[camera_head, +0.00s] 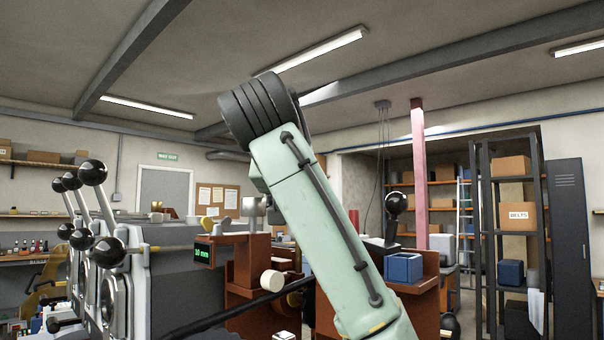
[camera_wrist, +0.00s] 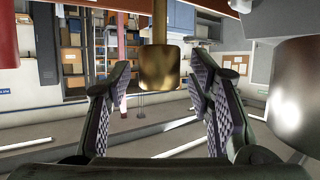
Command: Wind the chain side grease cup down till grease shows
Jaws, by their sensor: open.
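In the wrist view, a brass cup (camera_wrist: 160,68) with a stem hangs in the gap between the fingertips of my gripper (camera_wrist: 160,78). My gripper is open, with a pad on each side of the cup and visible space between pad and cup. I cannot tell how deep the cup sits between the pads, and no grease shows on it. A larger grey metal cup (camera_wrist: 302,95) stands at the right edge. Which cup is on the chain side cannot be told. In the head view, my arm hides my gripper; a grey cup (camera_head: 254,207) shows left of the arm.
Black-balled levers (camera_head: 93,172) rise from the machine at the left. A small green display (camera_head: 202,253) reads 10 mm. A dark bar (camera_head: 240,311) crosses low in front. A blue bin (camera_head: 403,268) stands right of my arm. A red cylinder (camera_wrist: 8,35) is at the wrist view's left edge.

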